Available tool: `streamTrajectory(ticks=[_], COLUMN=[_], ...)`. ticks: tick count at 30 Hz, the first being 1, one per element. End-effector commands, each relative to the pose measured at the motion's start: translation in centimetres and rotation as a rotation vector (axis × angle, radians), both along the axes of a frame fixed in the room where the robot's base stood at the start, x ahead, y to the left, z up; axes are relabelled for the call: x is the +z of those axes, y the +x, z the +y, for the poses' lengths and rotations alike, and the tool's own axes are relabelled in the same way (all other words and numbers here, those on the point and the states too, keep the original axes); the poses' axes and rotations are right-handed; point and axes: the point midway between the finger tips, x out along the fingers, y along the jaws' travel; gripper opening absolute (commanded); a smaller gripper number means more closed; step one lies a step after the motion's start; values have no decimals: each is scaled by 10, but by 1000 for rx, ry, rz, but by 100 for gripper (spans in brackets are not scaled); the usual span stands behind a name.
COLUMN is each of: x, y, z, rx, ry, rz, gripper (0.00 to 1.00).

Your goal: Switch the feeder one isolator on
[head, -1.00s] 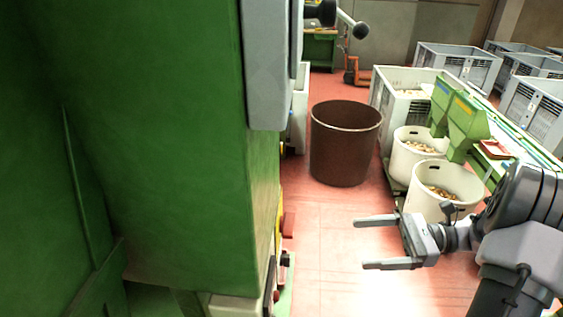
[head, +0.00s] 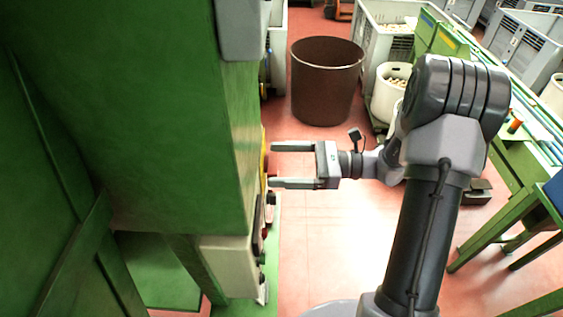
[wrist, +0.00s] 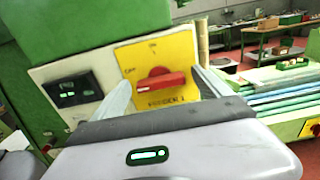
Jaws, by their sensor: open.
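The feeder one isolator shows in the wrist view as a yellow plate (wrist: 155,58) with a red handle (wrist: 160,82). The plate is marked ON at the top and OFF at the left. The handle lies roughly level, along the OFF direction. My gripper (head: 271,165) is open and empty, its fingers pointing left at the face of the green cabinet. In the wrist view its fingers stand to either side of the handle, apart from it as far as I can tell. In the head view the isolator is seen only edge-on, as a thin yellow strip.
A dark panel with green-lit displays (wrist: 75,90) sits left of the isolator. The green cabinet (head: 120,120) fills the head view's left. A brown bin (head: 326,85) stands on the red floor behind my gripper. Green benches (head: 515,190) stand at the right.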

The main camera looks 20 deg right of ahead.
Motion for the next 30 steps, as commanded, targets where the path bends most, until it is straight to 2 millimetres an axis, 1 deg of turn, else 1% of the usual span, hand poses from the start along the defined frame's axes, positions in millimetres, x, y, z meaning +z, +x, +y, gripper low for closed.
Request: streamTrajectory(ticks=[7, 8, 9, 11, 15, 17, 25, 30], x=[0, 0, 0, 0, 0, 0, 1, 3], y=[0, 0, 0, 0, 0, 0, 0, 1], z=[2, 2, 2, 1, 1, 1, 1, 1], rx=[1, 1, 1, 1, 0, 0, 0, 1], ry=[0, 0, 0, 0, 0, 0, 12, 40], rz=[0, 0, 0, 0, 0, 0, 33, 120], gripper=[87, 83, 76, 64, 36, 25, 25, 25])
